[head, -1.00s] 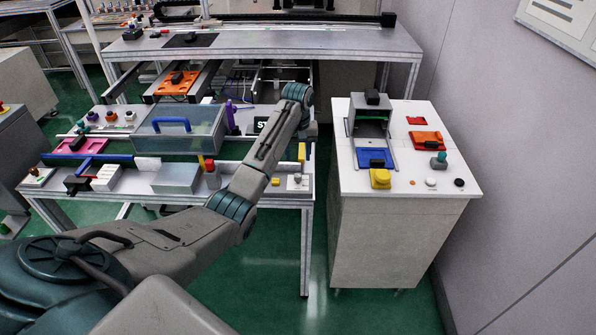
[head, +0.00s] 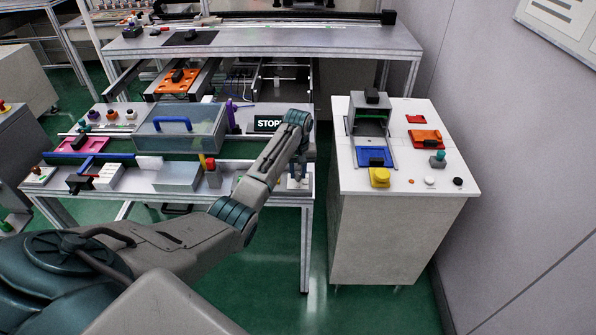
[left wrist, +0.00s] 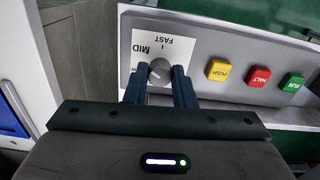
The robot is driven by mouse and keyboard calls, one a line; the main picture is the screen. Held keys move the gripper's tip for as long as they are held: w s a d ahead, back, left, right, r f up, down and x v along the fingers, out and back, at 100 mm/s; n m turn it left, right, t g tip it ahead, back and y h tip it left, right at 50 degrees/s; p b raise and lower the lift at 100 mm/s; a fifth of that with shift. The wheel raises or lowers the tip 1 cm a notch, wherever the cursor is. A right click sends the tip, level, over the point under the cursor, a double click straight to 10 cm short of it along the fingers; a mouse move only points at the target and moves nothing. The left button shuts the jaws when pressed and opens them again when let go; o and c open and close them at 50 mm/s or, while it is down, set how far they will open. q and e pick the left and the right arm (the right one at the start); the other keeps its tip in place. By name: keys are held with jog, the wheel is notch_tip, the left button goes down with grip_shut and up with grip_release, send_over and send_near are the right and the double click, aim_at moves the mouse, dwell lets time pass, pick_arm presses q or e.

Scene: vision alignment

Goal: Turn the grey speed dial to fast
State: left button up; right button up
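In the left wrist view the grey speed dial (left wrist: 160,71) sits on a white label plate (left wrist: 180,48) with FAST and MID printed upside down. A third label is partly covered by a finger. A light pointer mark on the dial seems to face lower left, towards that label. My left gripper (left wrist: 160,82) has its two dark blue fingers on either side of the dial, close to it. They look open; contact is not clear. In the head view my left gripper (head: 298,168) hangs over the right front end of the bench and mostly hides the dial. My right gripper is not in view.
Yellow PUSH (left wrist: 218,69), red HALT (left wrist: 259,76) and green RUN (left wrist: 291,82) buttons sit beside the dial on the same panel. A STOP sign (head: 268,123) stands behind. A white cabinet (head: 400,228) stands right, across a gap.

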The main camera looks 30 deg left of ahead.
pick_arm(q)
grip_shut()
jog(key=shift+r+m+p, duration=0.2)
jog(key=shift+m+p, duration=0.9)
jog(key=m+p, duration=0.1)
jog(key=m, duration=0.1)
jog(key=shift+m+p, duration=0.3)
jog(key=shift+p, duration=0.1)
jog(key=m+p, duration=0.1)
jog(key=m, duration=0.2)
jog(key=shift+m, duration=0.3)
jog(key=shift+f+m+p, duration=0.15)
jog(key=shift+m+p, duration=0.55)
jog(key=shift+m, duration=1)
